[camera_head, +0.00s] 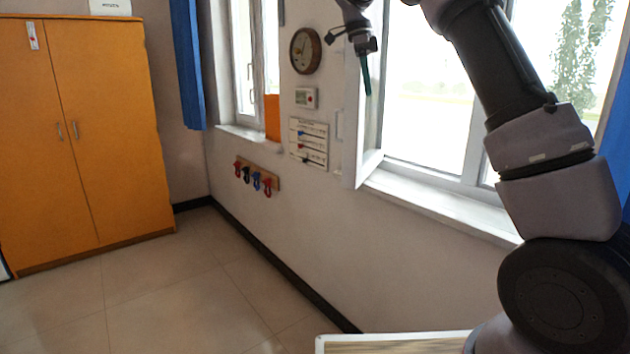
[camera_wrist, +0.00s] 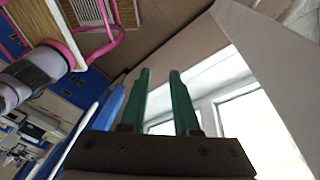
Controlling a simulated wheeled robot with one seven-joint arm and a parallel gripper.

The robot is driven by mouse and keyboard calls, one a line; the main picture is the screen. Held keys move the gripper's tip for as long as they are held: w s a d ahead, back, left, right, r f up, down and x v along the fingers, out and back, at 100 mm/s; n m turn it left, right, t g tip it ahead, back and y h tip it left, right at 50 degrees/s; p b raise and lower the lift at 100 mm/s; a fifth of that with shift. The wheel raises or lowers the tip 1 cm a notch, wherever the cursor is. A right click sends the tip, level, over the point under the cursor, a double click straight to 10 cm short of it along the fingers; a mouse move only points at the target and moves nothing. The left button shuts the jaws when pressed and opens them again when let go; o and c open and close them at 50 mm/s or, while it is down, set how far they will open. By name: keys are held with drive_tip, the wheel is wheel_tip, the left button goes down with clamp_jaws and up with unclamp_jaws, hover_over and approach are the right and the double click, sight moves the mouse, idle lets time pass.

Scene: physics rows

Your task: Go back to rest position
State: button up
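My gripper (camera_head: 366,78) is raised at the upper middle of the head view, in front of the open window. In the wrist view its two green fingers (camera_wrist: 160,95) stand apart with a gap between them and nothing held. My arm rises on the right side of the head view and bends over the top edge, so part of it is out of the picture.
An open window sash (camera_head: 368,110) stands out from the wall beside the gripper. An orange cabinet (camera_head: 85,140) stands left. The floor (camera_head: 170,290) is clear.

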drive_tip(key=s+d+r+n+t+y, duration=0.2)
drive_tip(key=s+d+n, duration=0.25)
drive_tip(key=s, duration=0.35)
drive_tip(key=s+d+r+n+t+y, duration=0.2)
drive_tip(key=s+d+n, duration=0.2)
drive_tip(key=s+d, duration=0.3)
drive_tip(key=s+f+n+t, duration=0.2)
drive_tip(key=s+f+n, duration=0.1)
drive_tip(key=s, duration=0.5)
drive_tip(key=s+f+n+t, duration=0.3)
drive_tip(key=s+f+n, duration=0.1)
drive_tip(key=s, duration=0.5)
drive_tip(key=shift+a+f, duration=0.3)
drive_tip(key=shift+f, duration=0.05)
